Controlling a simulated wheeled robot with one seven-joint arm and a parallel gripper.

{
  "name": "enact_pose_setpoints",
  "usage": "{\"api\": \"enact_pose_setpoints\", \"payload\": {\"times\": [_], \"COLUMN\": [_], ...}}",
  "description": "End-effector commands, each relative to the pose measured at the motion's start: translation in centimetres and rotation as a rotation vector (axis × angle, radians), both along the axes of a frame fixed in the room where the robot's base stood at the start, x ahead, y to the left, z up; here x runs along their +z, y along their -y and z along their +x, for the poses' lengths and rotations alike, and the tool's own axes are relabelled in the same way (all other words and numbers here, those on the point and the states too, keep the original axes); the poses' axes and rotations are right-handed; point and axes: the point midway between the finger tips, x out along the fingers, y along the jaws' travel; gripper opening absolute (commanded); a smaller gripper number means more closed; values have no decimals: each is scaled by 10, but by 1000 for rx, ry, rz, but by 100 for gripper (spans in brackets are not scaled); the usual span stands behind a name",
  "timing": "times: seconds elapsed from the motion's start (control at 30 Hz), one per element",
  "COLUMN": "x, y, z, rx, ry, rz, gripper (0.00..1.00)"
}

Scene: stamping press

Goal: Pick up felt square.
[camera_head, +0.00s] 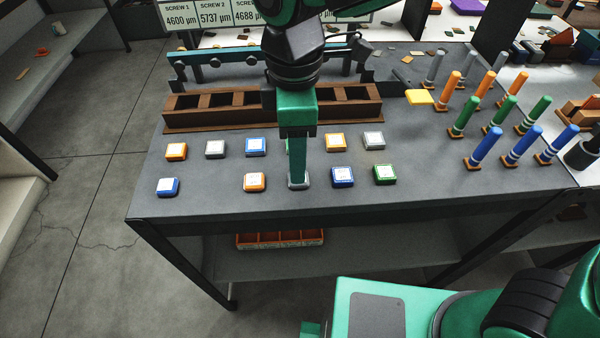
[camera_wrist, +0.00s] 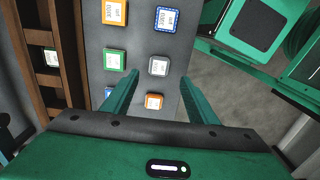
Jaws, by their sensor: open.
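My gripper (camera_head: 298,178) points down over the front row of small square blocks with pale labelled tops. It is open. A grey block (camera_head: 299,186) shows at its tips in the head view, partly hidden by a finger. In the wrist view my gripper (camera_wrist: 160,76) has the grey block (camera_wrist: 158,66) between the lines of its two fingers, with no visible contact. An orange block (camera_wrist: 153,101) and a blue block (camera_wrist: 165,20) lie on either side of it. The labels are too small to read, so I cannot tell which block is the felt square.
The back row includes a green block (camera_wrist: 114,60), hidden in the head view. A wooden compartment rack (camera_head: 216,112) stands behind the rows. A yellow square piece (camera_head: 419,97) lies right of it. Several coloured pegs (camera_head: 527,144) stand at the table's right. The front table strip is clear.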

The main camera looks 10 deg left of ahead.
Motion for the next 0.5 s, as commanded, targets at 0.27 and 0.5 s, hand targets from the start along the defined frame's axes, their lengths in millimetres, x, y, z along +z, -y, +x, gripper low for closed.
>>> {"api": "enact_pose_setpoints", "payload": {"times": [0.27, 0.5], "x": [-22, -53], "y": [1, 0], "z": [1, 4], "rx": [-2, -2], "ry": [-1, -1], "rz": [-2, -2], "gripper": [53, 53]}}
